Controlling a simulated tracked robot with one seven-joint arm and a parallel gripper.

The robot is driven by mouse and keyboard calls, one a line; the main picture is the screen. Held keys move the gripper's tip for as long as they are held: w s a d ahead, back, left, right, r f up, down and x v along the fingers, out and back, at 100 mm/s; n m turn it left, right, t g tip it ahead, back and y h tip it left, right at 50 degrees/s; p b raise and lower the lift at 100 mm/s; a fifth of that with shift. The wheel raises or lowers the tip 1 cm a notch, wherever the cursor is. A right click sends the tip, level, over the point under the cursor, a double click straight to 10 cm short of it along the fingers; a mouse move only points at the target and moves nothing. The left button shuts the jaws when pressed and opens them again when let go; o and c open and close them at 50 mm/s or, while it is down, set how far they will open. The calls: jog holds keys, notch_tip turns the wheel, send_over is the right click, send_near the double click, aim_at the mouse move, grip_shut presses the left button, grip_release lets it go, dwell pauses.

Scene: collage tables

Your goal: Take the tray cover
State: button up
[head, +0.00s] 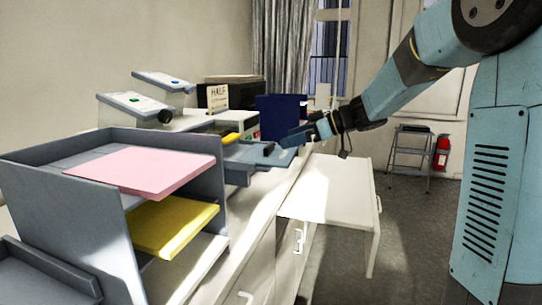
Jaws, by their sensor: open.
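My gripper (293,137) is open, reaching in from the right at the far end of the counter. Its tips are over or beside a flat blue-grey tray-like piece (240,153); I cannot tell whether they touch it. I cannot tell for sure which piece is the tray cover. A grey shelf unit (60,160) stands at the front left. A pink flat panel (148,172) lies on its upper level, and a yellow panel (172,228) lies on the level below.
Two tilted displays (135,104) stand behind the shelf unit. A dark blue box (279,115) and a box with a lettered label (217,97) stand at the back. A low white table (330,182) adjoins the counter. Open floor lies to the right, with a step stool (408,150) and an extinguisher (441,152).

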aim_at(272, 145)
jog(key=shift+f+x, duration=0.2)
jog(key=shift+x, duration=2.65)
jog(key=shift+d, duration=0.1)
jog(key=c, duration=0.9)
